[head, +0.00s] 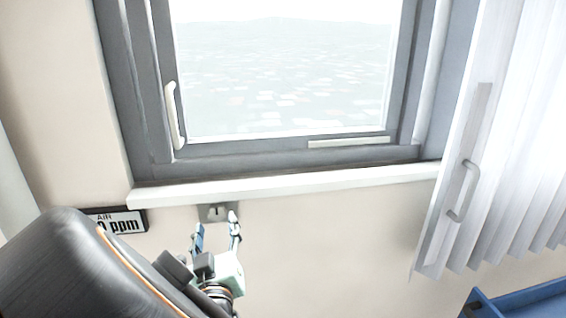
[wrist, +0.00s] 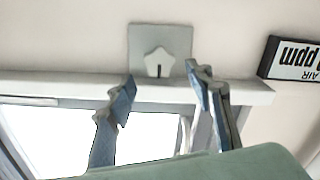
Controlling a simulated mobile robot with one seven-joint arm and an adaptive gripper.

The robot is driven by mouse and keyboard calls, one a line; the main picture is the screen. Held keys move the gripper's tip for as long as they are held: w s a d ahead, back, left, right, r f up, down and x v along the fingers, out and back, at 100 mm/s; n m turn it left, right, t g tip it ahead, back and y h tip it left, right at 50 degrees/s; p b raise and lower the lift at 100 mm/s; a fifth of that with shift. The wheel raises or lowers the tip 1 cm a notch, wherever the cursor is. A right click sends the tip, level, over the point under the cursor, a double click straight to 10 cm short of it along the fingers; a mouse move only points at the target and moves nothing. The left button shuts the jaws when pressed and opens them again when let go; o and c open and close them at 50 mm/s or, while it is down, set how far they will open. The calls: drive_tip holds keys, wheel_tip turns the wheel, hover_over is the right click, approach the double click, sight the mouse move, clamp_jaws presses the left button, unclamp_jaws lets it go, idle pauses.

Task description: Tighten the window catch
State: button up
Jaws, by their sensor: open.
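A small grey square plate (head: 217,212) is fixed to the wall just below the window sill. In the wrist view, which is upside down, the plate (wrist: 179,39) carries a pale, five-sided knob (wrist: 157,60) with a dark slot or mark; this looks like the window catch. My gripper (head: 216,232) is open below the plate in the head view. In the wrist view my gripper (wrist: 163,84) has its fingers spread on either side of the knob's line, with nothing between them. Whether the fingertips touch the plate cannot be told.
The white sill (head: 290,186) juts out just above the plate. The grey-framed window has a white handle (head: 174,115) at its left. An air ppm display (head: 118,222) hangs left of the plate. A pleated blind (head: 520,130) hangs at right, above a blue tray (head: 525,303).

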sight(217, 214)
drive_tip(key=x, duration=0.5)
drive_tip(key=shift+w+a, duration=0.15)
drive_tip(key=shift+w, duration=0.05)
drive_tip(key=c, duration=1.2)
